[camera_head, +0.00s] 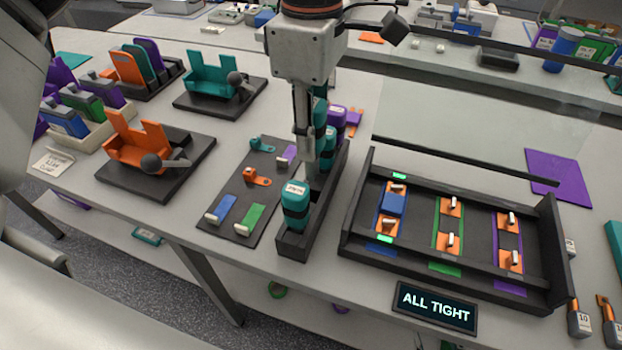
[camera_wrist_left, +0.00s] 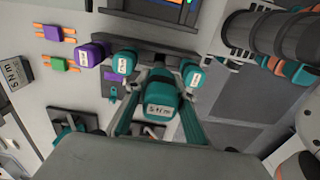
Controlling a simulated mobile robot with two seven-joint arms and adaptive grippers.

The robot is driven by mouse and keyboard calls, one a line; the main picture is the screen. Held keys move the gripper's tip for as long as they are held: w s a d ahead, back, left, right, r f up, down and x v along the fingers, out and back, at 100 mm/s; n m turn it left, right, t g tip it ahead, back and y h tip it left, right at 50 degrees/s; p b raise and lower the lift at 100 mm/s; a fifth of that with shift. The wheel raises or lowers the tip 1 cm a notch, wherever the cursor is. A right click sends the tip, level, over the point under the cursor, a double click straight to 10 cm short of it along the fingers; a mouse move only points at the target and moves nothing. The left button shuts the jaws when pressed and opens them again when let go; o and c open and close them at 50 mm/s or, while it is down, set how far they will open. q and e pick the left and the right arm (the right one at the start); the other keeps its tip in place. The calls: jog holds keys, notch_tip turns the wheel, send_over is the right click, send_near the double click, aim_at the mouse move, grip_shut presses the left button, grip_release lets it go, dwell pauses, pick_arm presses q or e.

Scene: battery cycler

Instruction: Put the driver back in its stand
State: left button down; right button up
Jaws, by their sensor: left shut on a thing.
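The stand (camera_head: 293,243) is a long dark block in the middle of the near table. My left gripper (camera_head: 311,160) points down over it. In the left wrist view, my left gripper (camera_wrist_left: 158,92) is shut on a teal driver (camera_wrist_left: 158,108) with a "5 N m" label. The fingers mostly hide this driver in the head view, and I cannot tell how far its lower end sits in the stand. Another teal driver (camera_head: 295,205) stands upright at the stand's near end. A second teal driver (camera_wrist_left: 124,63) and a purple driver (camera_wrist_left: 90,53) stand along the rest of it.
A dark mat (camera_head: 237,205) with small parts lies close on the left. Orange (camera_head: 137,142) and teal (camera_head: 214,76) fixtures stand farther left.

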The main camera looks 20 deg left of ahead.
aim_at(311, 174)
pick_arm(q)
notch_tip(311, 174, down, 10)
jog(key=shift+r, duration=0.2)
jog(key=shift+f+b, duration=0.1)
jog(key=shift+b, duration=0.2)
jog(key=c, duration=2.1)
grip_release()
jog(key=shift+f, duration=0.1)
jog(key=shift+c, duration=0.2)
jog(key=shift+o, duration=0.8)
jog(key=shift+r, duration=0.65)
notch_tip(311, 174, up, 11)
jog(key=shift+r+p, duration=0.1)
jog(key=shift+p, duration=0.35)
